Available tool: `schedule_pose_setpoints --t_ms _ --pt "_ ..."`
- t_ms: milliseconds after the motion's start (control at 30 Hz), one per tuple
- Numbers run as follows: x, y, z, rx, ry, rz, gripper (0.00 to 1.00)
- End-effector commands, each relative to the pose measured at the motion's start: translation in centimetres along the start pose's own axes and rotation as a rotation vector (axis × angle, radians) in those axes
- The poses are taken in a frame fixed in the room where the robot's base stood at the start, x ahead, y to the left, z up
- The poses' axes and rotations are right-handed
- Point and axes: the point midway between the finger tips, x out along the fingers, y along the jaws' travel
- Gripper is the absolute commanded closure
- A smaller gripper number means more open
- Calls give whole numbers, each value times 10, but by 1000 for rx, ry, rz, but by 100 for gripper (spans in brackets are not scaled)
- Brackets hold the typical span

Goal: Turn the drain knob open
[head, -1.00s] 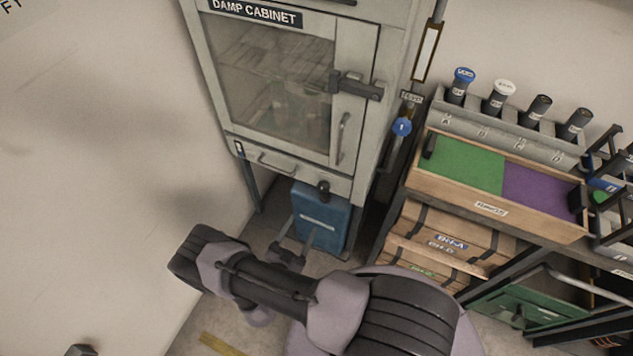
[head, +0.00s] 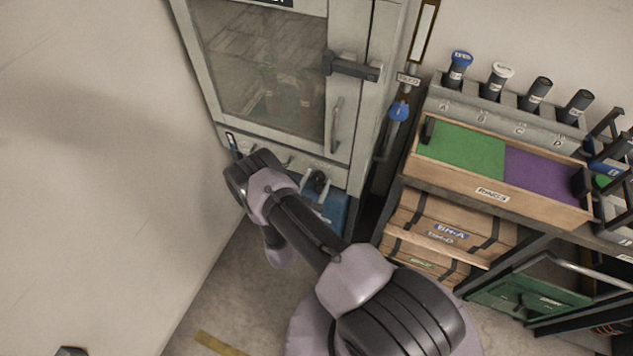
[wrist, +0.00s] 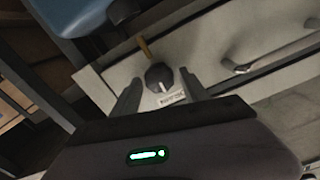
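The drain knob (head: 318,181) is a dark round knob low on the front of the damp cabinet, right of the drawer handle. In the wrist view the knob (wrist: 158,75) sits on the pale panel, with a small white label (wrist: 172,98) beside it. My gripper (wrist: 161,76) is open, with one finger on each side of the knob in the picture. A gap shows between the knob and each finger. I cannot tell how far the fingertips are from the panel. In the head view my wrist hides part of the drawer front.
A blue container (head: 332,207) stands below the cabinet (head: 340,140) and shows at the wrist view's upper left (wrist: 75,12). A drawer handle (wrist: 285,57) is at the right. A shelf (head: 500,195) with trays and wooden boxes stands right of the cabinet.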

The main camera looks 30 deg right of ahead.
Motion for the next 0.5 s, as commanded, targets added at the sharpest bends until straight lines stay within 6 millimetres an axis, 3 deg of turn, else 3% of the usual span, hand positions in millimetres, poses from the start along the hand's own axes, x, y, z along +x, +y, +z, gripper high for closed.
schedule_pose_setpoints --t_ms 33,233,500 --pt "0 0 0 0 0 0 60" --pt "0 0 0 0 0 0 99" --pt "0 0 0 -29 0 0 100"
